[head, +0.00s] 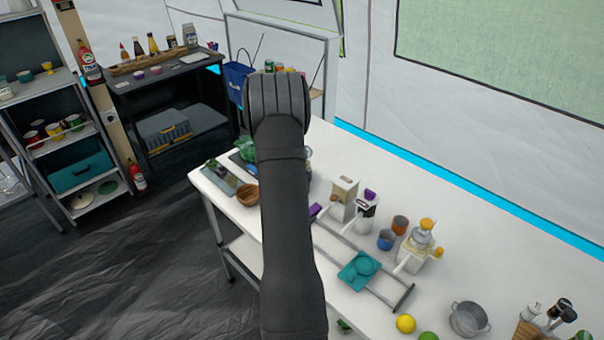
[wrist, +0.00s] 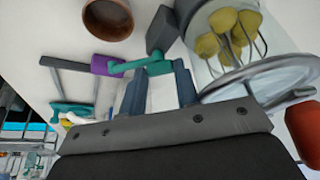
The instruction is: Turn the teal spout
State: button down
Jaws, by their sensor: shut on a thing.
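In the wrist view the teal spout (wrist: 135,65) is a short bent bar between a purple part (wrist: 106,65) and a dark grey block. My gripper (wrist: 158,77) has its two blue-grey fingers on either side of the spout's near end and is shut on it. A pale block shows between the fingers, below the teal. In the head view my own arm hides the gripper and the spout; a purple part (head: 315,211) shows just right of the arm.
Close right in the wrist view are a clear container with yellow fruit (wrist: 222,40) and a metal ring (wrist: 262,80). A brown bowl (wrist: 108,18) lies beyond. On the white table are a teal dish (head: 360,268), cups, a juicer (head: 416,247) and a metal pot (head: 469,318).

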jog(key=shift+r+m, duration=0.1)
jog(key=shift+m, duration=0.3)
